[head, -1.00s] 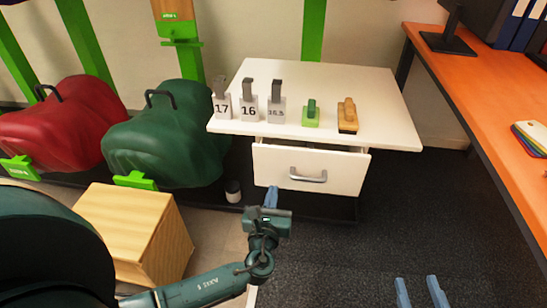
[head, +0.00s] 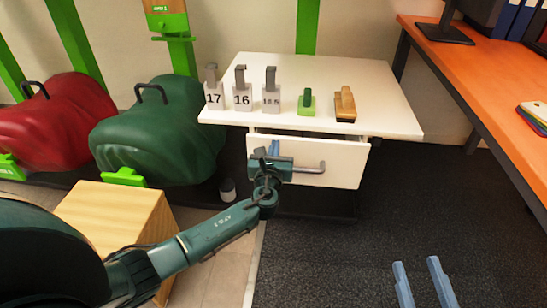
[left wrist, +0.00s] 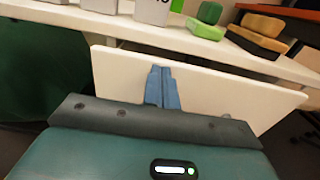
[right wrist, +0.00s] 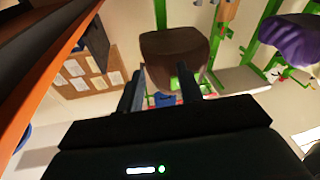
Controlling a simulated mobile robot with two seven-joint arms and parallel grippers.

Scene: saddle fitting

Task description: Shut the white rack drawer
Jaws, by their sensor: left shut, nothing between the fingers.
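The white rack drawer (head: 334,155) is under the white tabletop. A dark gap shows above its front panel, which stands partly out. Its grey handle (head: 314,168) is partly hidden by my left gripper. My left gripper (head: 273,148) is shut and empty, with its blue fingertips at the upper left part of the drawer front. In the left wrist view the shut fingers (left wrist: 161,72) overlap the drawer front (left wrist: 215,93) near its top edge; I cannot tell if they touch. My right gripper (head: 418,264) is open and empty, low at the right over the carpet.
The tabletop (head: 365,88) holds several number stands, a green block (head: 307,102) and a wooden brush (head: 345,104). A wooden box (head: 112,215) stands below the green saddle form (head: 160,130). An orange desk (head: 480,75) is at the right. The carpet before the drawer is clear.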

